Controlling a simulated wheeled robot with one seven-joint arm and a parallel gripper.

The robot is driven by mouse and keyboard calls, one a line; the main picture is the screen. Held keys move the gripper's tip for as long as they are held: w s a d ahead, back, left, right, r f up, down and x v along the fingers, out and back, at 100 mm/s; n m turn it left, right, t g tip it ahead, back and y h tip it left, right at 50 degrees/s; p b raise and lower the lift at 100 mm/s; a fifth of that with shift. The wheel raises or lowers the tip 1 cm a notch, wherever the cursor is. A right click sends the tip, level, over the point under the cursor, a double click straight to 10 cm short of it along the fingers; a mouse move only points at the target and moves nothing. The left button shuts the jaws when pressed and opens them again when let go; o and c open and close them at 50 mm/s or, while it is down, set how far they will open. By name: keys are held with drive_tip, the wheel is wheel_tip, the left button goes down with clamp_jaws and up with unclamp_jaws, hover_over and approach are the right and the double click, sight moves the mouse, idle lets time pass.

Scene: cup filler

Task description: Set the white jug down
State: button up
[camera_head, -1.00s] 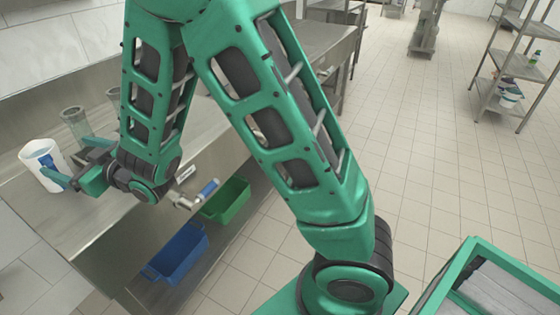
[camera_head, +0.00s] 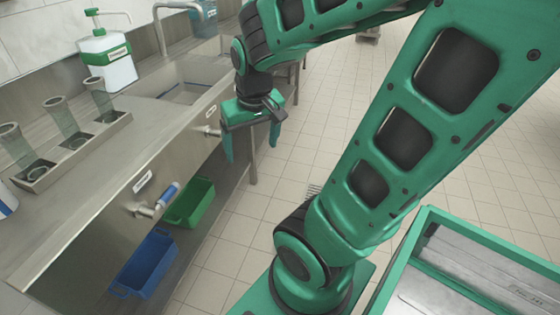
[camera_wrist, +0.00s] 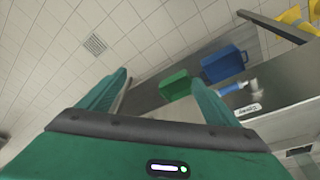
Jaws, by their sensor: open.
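The white jug (camera_head: 5,203) stands on the steel counter at the far left edge of the head view. Only a strip of its side with a blue mark shows; the rest is cut off by the frame. My gripper (camera_head: 252,150) is open and empty, fingers pointing down, in front of the counter's edge by the sink and well to the right of the jug. In the wrist view my open gripper (camera_wrist: 160,88) has nothing between its fingers. The jug does not show there.
A rack (camera_head: 82,155) holds several clear cups on the counter (camera_head: 160,122). A soap bottle (camera_head: 108,62) stands behind it. A tap with a blue handle (camera_head: 168,193) juts from the counter front. Green (camera_head: 190,203) and blue (camera_head: 147,265) bins sit below.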

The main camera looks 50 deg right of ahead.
drive_tip(key=s+r+m+g+y, duration=0.1)
drive_tip(key=s+m+g, duration=0.1)
drive_tip(key=s, duration=0.9)
drive_tip(key=shift+a+y, duration=0.3)
drive_tip(key=shift+a, duration=0.1)
drive_tip(key=shift+w+f+g, duration=0.25)
drive_tip(key=shift+w+g, duration=0.05)
drive_tip(key=shift+w, duration=0.3)
